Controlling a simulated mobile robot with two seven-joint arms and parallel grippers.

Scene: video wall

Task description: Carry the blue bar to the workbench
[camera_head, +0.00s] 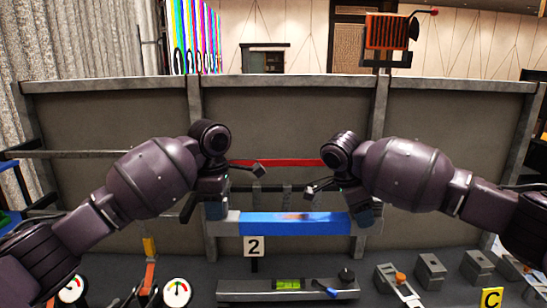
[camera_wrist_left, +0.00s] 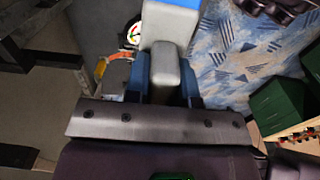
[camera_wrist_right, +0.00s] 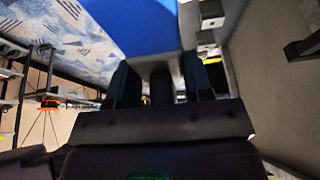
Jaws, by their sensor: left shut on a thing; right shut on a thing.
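The blue bar (camera_head: 295,224) lies level across the head view, with grey ends. My left gripper (camera_head: 215,208) is shut on its left grey end, and my right gripper (camera_head: 365,214) is shut at its right end. In the left wrist view the grey end (camera_wrist_left: 170,27) runs up from between the fingers (camera_wrist_left: 165,78), with a little blue at the top edge. In the right wrist view the blue part (camera_wrist_right: 135,25) runs up and away from the fingers (camera_wrist_right: 160,85). A dark worktop (camera_head: 200,268), apparently the workbench, spans the bottom of the head view; I cannot tell whether the bar touches it.
A grey framed panel (camera_head: 285,115) stands behind the bar. Green boxes (camera_wrist_left: 277,105) show in the left wrist view.

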